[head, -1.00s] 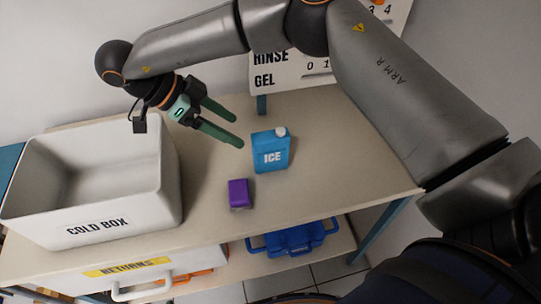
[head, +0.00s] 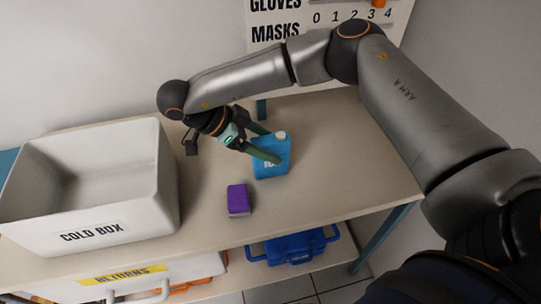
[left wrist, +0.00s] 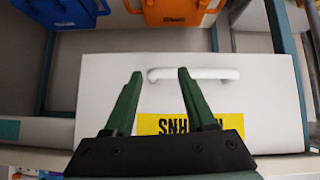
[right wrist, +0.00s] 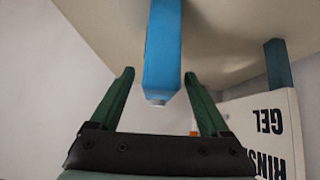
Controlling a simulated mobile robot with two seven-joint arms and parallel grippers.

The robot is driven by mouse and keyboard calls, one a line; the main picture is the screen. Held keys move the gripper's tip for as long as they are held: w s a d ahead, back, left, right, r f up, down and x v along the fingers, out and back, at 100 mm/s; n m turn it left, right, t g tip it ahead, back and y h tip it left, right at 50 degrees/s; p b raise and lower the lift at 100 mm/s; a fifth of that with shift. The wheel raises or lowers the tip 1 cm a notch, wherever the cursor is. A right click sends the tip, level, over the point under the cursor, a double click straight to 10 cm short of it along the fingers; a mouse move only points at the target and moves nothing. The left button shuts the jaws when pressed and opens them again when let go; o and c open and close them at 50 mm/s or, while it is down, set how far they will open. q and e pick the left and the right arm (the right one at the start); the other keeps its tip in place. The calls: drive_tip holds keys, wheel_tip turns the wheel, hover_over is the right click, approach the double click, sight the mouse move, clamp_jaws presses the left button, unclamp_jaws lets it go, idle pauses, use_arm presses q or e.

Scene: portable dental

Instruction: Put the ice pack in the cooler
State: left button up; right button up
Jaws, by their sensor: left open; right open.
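The blue ice pack (head: 270,160), with a white cap, stands upright on the table. My right gripper (head: 276,145) is open at it, its fingers reaching over and beside its upper part in the head view. In the right wrist view, the ice pack (right wrist: 163,55) shows between and beyond the open fingertips (right wrist: 158,75), with a gap on each side. The white cooler (head: 168,190), labelled COLD BOX, stands open and empty-looking at the table's left. My left gripper (left wrist: 154,75) is open and empty in front of a white drawer front; it is not in the head view.
A purple block (head: 238,200) lies on the table between the cooler and the ice pack. Below are a white RETURNS drawer (left wrist: 100,80) with a handle and a blue bin (head: 295,246). A lettered board (head: 330,20) stands behind the table. The table's right part is clear.

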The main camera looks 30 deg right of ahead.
drive_tip(key=shift+s+d+f, duration=0.15)
drive_tip(key=shift+d+f, duration=0.35)
drive_tip(key=shift+c, duration=0.3)
clamp_jaws()
